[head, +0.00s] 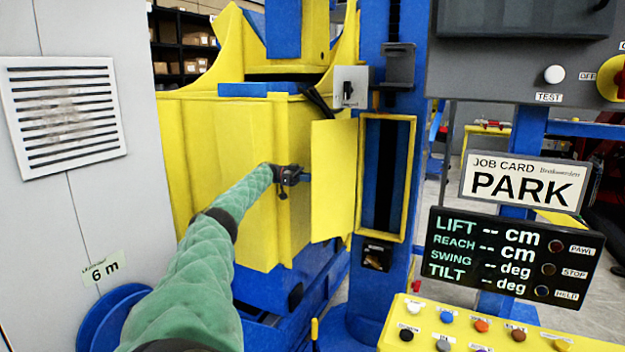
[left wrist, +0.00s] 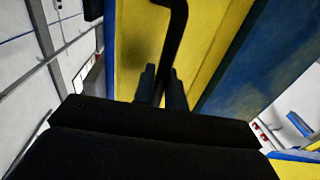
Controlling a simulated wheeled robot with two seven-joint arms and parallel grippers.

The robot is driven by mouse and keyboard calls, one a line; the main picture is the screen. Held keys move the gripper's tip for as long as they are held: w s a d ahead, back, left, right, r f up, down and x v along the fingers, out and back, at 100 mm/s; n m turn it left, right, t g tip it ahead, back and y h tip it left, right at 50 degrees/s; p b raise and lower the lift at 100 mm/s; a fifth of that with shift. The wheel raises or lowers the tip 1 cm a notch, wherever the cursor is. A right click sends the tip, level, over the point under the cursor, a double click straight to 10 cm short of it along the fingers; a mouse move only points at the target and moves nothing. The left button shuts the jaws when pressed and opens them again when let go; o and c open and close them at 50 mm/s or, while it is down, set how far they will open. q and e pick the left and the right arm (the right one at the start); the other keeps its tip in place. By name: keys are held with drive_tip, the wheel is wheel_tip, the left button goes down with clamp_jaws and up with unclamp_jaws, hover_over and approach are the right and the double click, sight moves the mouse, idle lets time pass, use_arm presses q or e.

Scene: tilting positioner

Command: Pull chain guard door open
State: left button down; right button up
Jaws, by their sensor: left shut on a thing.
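The yellow chain guard door (head: 334,180) stands swung open to the left of its yellow-framed opening (head: 411,185) in the blue column. My left gripper (head: 295,175) is at the door's left edge, at about mid height. In the left wrist view a black bent handle (left wrist: 174,35) stands out in front of a yellow panel (left wrist: 133,45). The left gripper's fingers (left wrist: 161,90) are shut on that handle. The grip itself is small and dark in the head view. My right gripper is not in view.
A grey cabinet (head: 75,200) with a vent stands at the left, with a blue reel (head: 115,310) below. A large yellow machine body (head: 225,140) is behind my arm. A yellow button panel (head: 470,325), a black display (head: 510,258) and a PARK card (head: 525,182) fill the right.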

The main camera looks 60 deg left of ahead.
use_arm(q)
drive_tip(key=shift+d+f, duration=0.1)
drive_tip(key=shift+f, duration=0.1)
drive_tip(key=c, duration=1.5)
unclamp_jaws()
drive_tip(key=shift+w, duration=0.15)
drive_tip(key=shift+o, duration=0.2)
drive_tip(key=shift+w, duration=0.1)
drive_tip(key=shift+r, duration=0.15)
